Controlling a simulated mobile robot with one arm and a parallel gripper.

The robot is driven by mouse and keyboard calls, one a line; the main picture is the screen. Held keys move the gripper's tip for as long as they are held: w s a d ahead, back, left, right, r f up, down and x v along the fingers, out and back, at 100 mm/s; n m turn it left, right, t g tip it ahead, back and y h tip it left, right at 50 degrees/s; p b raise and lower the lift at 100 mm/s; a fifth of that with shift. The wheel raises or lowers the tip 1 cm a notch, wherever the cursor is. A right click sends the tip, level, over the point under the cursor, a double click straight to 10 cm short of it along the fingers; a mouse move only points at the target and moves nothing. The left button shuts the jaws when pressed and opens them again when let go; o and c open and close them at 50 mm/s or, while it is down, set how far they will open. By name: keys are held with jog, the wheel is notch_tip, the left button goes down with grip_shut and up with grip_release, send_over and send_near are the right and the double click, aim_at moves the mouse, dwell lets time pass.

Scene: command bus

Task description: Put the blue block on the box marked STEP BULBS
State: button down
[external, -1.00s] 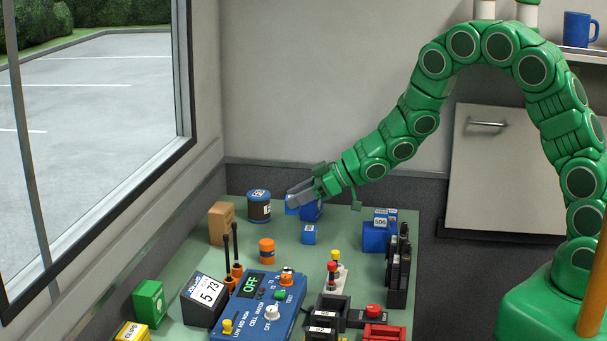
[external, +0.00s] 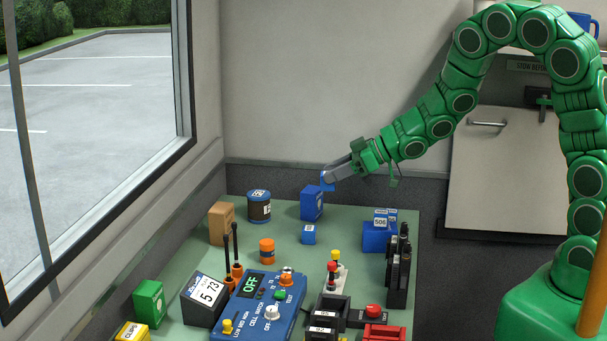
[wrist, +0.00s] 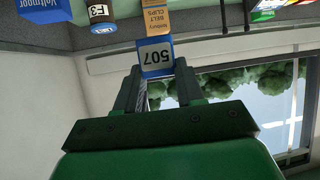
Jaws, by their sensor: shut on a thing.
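My gripper (external: 331,177) is shut on a blue block (external: 326,180), held in the air above the far part of the green table. In the wrist view the block (wrist: 155,57) sits between the tips of the two dark fingers (wrist: 157,88) and shows a white label reading 507, upside down. In the external view only a small blue part of it shows at the fingertips. A taller blue box (external: 311,204) stands on the table just below and left of the gripper; its marking is too small to read. I cannot read STEP BULBS on any box.
A brown box (external: 221,224), dark canister (external: 259,206) and orange jar (external: 267,251) stand to the left. A control box (external: 257,303) and radios (external: 398,268) fill the front.

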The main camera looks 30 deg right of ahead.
jog(key=w+d+r+m+t+h, duration=0.1)
jog(key=w+d+r+m+h, duration=0.1)
jog(key=d+r, duration=0.6)
send_over(318, 190)
jog(key=shift+t+y, duration=0.3)
jog(key=shift+f, duration=6.35)
jog(key=shift+s+f, duration=0.1)
jog(key=shift+f, duration=1.15)
jog(key=shift+f, duration=0.1)
jog(key=c, duration=0.7)
grip_release()
